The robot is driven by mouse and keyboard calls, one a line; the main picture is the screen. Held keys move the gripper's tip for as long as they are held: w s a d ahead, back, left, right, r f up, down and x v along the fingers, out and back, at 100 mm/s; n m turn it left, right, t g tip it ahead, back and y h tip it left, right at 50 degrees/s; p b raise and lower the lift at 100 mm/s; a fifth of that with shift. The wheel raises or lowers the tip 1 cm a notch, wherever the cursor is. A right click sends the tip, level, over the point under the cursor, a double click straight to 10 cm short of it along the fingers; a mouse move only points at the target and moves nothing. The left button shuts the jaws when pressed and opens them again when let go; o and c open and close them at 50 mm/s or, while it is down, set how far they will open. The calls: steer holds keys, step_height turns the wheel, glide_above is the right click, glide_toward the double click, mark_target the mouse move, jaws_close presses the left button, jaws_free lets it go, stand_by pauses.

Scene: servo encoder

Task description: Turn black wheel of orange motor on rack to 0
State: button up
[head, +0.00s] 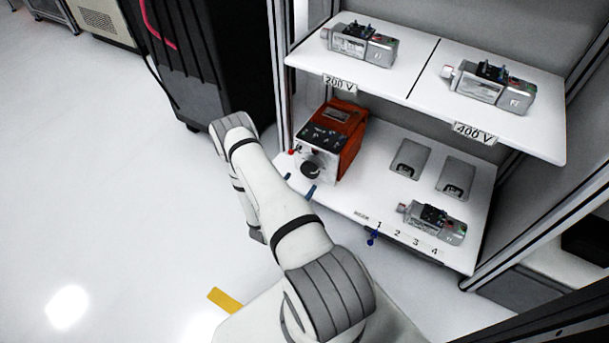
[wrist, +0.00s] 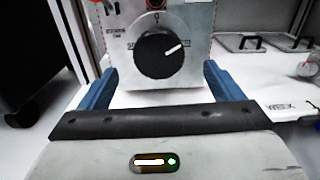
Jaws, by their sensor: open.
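The orange motor (head: 350,135) is a box on the left of the rack's lower shelf. The black wheel (head: 309,169) is on its grey front face. In the wrist view the black wheel (wrist: 154,56) is large and near the centre. Its white pointer aims to the right and slightly up. A 0 mark (wrist: 156,16) stands above the wheel on the light plate. My gripper (wrist: 160,85) is open. Its blue fingers are wide apart, one to each side of the wheel and below its middle. In the head view my gripper (head: 299,184) is in front of the motor.
The upper shelf (head: 420,58) holds two grey servo units, over labels 200 V and 400 V. The lower shelf (head: 350,190) holds another grey servo unit (head: 435,222) near numbers 1 to 4, and two recessed handles. A dark cabinet (head: 205,60) stands left of the rack.

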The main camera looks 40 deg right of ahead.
mark_target(308, 173)
steer(key=x, duration=0.2)
steer(key=b+x, duration=0.1)
steer(key=x, duration=0.2)
steer(key=f+b+x, duration=0.1)
steer(key=x, duration=0.1)
steer(key=shift+w+d, duration=0.15)
steer(key=shift+d, duration=0.1)
steer(key=shift+c, duration=0.6)
steer(key=c, duration=0.9)
